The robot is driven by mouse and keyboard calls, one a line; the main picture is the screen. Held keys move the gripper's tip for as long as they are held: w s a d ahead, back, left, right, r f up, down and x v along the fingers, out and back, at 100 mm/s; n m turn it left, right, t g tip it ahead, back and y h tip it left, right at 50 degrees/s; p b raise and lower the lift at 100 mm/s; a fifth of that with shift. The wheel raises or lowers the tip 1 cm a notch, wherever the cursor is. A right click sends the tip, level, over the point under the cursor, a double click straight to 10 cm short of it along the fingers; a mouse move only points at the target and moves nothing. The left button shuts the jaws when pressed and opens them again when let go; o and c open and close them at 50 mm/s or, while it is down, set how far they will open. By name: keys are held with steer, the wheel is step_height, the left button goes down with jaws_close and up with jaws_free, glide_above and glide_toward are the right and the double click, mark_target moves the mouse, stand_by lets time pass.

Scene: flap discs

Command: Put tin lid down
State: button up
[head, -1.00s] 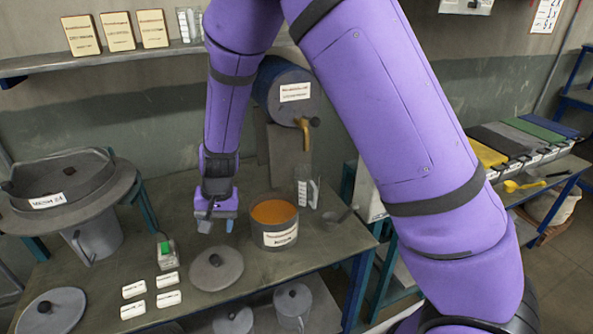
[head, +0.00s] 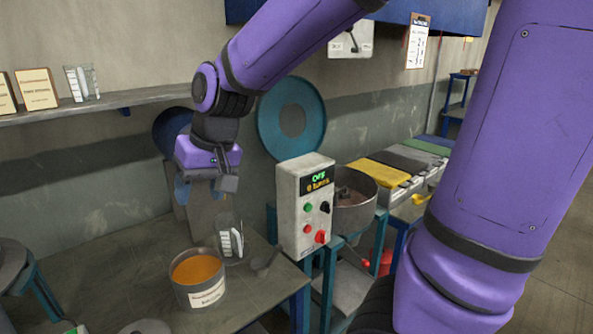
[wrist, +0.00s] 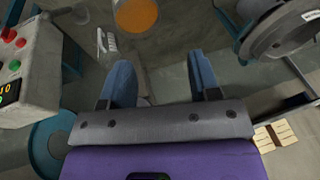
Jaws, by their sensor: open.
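The tin (head: 198,279) stands open on the workbench, with orange contents and a white label. It also shows at the top of the wrist view (wrist: 136,15). A grey round lid (head: 145,327) lies on the bench left of the tin, and only its far edge shows at the bottom of the head view. I cannot make the lid out in the wrist view. My gripper (head: 207,185) is open and empty, above and behind the tin. Its two blue fingers stand apart in the wrist view (wrist: 163,78).
A clear container (head: 230,242) stands right of the tin, with a grey scoop (head: 266,261) beside it. A control box (head: 305,208) reading OFF and a round pan machine (head: 353,200) stand to the right.

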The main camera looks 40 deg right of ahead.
steer(key=s+d+r+t+h, duration=0.1)
steer(key=s+d+r, duration=0.1)
steer(key=s+d, duration=0.2)
steer(key=s+d+r+t+h, duration=0.1)
steer(key=s+d+r, duration=0.2)
steer(key=s, duration=0.8)
steer(key=shift+d+r+n+h, duration=0.3)
steer(key=shift+d+r, duration=0.05)
steer(key=shift+d, duration=0.55)
